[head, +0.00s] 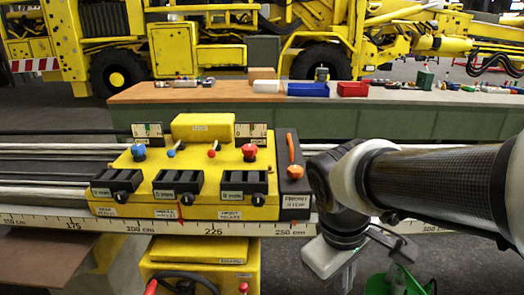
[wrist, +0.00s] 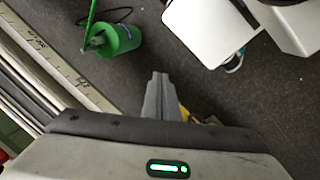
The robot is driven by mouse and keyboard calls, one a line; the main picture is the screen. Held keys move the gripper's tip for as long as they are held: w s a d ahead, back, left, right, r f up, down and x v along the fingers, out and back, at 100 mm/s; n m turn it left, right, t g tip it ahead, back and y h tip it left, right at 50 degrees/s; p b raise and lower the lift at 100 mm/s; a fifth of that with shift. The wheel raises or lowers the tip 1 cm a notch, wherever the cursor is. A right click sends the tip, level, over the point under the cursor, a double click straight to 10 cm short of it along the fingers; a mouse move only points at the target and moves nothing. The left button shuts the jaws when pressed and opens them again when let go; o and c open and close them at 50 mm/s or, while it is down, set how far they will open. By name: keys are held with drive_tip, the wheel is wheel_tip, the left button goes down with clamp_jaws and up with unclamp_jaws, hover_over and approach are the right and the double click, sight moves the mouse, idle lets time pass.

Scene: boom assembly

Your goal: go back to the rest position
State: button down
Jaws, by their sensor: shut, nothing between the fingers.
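My gripper (wrist: 158,76) shows in the wrist view with its two grey fingers together and nothing between them. In the head view my arm comes in from the right, and the gripper hangs below the wrist in front of the ruler rail (head: 213,229). Its fingertips are cut off by the lower edge there. The gripper is to the right of the yellow control unit (head: 200,160) and apart from it.
A green can (wrist: 119,38) stands on the dark floor in the wrist view; it also shows at the lower right of the head view (head: 392,283). A workbench (head: 225,92) with bins and small parts runs behind. Yellow machinery (head: 190,50) stands beyond it.

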wheel_tip(320, 180, up, 26)
drive_tip(key=s+m+t+y+p, duration=0.2)
drive_tip(key=m+t+p, duration=0.2)
drive_tip(key=p, duration=1.4)
drive_tip(key=m, duration=0.2)
drive_tip(key=shift+a+f+m, duration=0.2)
drive_tip(key=shift+m, duration=0.2)
